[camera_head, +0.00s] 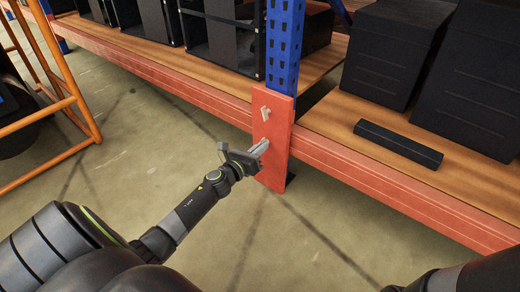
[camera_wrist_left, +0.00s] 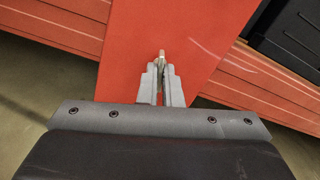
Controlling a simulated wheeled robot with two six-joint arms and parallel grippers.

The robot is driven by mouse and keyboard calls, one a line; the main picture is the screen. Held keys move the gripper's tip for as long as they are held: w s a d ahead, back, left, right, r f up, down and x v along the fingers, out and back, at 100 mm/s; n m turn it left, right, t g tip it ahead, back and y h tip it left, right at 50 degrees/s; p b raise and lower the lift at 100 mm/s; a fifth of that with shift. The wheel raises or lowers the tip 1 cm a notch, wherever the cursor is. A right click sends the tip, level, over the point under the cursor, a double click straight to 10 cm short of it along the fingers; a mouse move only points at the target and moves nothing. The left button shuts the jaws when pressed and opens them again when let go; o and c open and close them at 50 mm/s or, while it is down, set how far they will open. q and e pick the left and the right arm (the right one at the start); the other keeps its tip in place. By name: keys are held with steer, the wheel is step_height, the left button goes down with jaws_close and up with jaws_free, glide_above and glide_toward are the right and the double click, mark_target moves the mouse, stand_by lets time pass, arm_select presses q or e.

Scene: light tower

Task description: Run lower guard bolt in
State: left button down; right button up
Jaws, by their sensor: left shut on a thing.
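The red-orange guard plate (camera_head: 275,174) stands upright at the foot of the blue rack post. It also fills the middle of the left wrist view (camera_wrist_left: 195,30). An upper bolt (camera_head: 264,113) sticks out of the guard's upper part. My left gripper (camera_head: 262,147) is at the guard's lower part, below the upper bolt. In the left wrist view its fingers (camera_wrist_left: 161,75) are shut on the small metal lower bolt (camera_wrist_left: 162,54), against the guard's face. The fingers hide most of this bolt, and how deep it sits cannot be told. My right gripper is out of view.
The blue post (camera_head: 284,45) rises behind the guard. Red shelf beams (camera_head: 340,165) run to both sides, with black boxes (camera_head: 395,50) and a dark bar (camera_head: 398,144) on the shelf. An orange frame (camera_head: 75,95) stands at the left. The concrete floor in front is clear.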

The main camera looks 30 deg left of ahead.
arm_select(q)
steer(key=shift+s+f, duration=0.1)
steer(key=shift+f, duration=0.1)
stand_by(0.3)
steer(key=c, duration=1.6)
jaws_free()
steer(key=shift+a+r, duration=0.1)
steer(key=shift+r, duration=0.05)
steer(key=s+a+b, duration=0.1)
steer(key=s+b, duration=0.6)
steer(key=s, duration=1)
steer(key=shift+s+a, duration=0.15)
steer(key=shift+s, duration=0.05)
